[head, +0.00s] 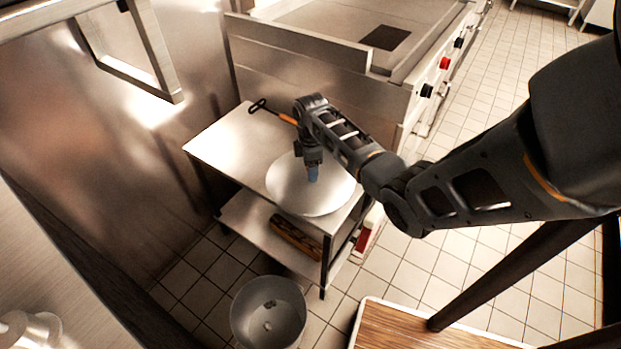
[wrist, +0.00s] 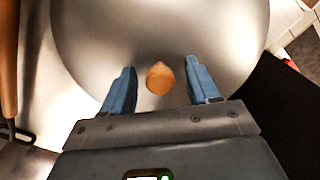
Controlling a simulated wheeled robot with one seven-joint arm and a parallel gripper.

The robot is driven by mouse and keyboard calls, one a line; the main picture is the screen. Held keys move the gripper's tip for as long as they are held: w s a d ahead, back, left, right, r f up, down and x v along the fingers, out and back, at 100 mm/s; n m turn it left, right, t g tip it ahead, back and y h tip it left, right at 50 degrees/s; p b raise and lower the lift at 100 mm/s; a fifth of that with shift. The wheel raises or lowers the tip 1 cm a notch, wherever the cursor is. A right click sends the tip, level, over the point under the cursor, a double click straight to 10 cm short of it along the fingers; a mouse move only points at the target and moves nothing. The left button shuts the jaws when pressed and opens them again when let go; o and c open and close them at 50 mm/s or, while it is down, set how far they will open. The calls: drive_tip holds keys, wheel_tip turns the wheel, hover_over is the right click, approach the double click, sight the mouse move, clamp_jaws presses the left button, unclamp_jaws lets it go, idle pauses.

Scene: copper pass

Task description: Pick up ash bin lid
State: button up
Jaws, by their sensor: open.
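The ash bin lid (head: 300,196) is a round pale metal disc lying on the top of a small steel table. In the wrist view the lid (wrist: 95,40) fills the upper middle, with an orange-brown knob (wrist: 160,78) at its centre. My gripper (head: 313,176) points down over the lid; in the wrist view my gripper (wrist: 160,82) is open, with its blue fingertips on either side of the knob and apart from it. In the head view the knob is hidden behind my gripper.
The steel table (head: 225,140) also holds a tool with an orange handle (head: 288,118). A grey bin (head: 268,312) stands open on the tiled floor. A steel griddle counter (head: 310,70) stands behind the table. A wooden board (head: 400,330) is at the bottom right.

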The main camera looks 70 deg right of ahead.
clamp_jaws()
idle(0.5)
